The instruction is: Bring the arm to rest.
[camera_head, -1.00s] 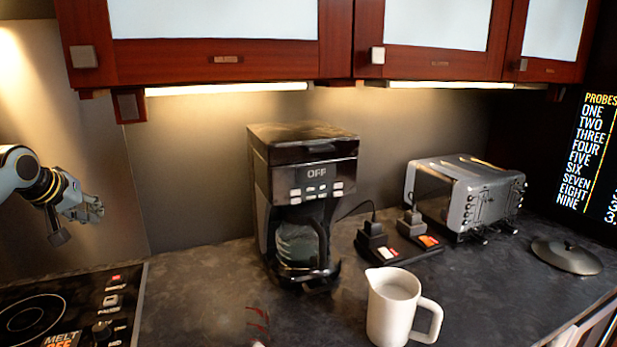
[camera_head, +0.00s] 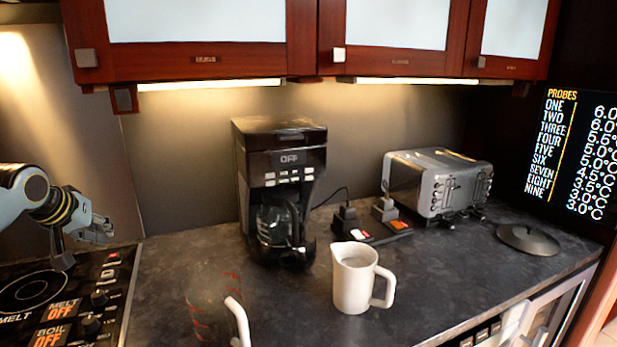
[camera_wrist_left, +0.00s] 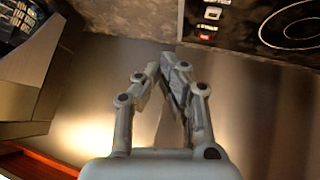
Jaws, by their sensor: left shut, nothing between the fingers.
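My left gripper (camera_head: 106,231) comes in from the left edge in the head view, in the air above the back of the stove (camera_head: 62,303). Its fingers are shut with nothing between them. In the left wrist view the fingertips (camera_wrist_left: 172,75) close together in front of the bare wall, with the stove (camera_wrist_left: 285,25) at the top right. The left gripper touches nothing that I can see. My right gripper is not in view.
A black coffee maker (camera_head: 275,190) stands right of my left gripper. A white pitcher (camera_head: 352,278), a toaster (camera_head: 432,182), a dark lid (camera_head: 528,239) and a clear jug with red marks (camera_head: 208,310) stand on the counter. Cabinets (camera_head: 205,72) hang above.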

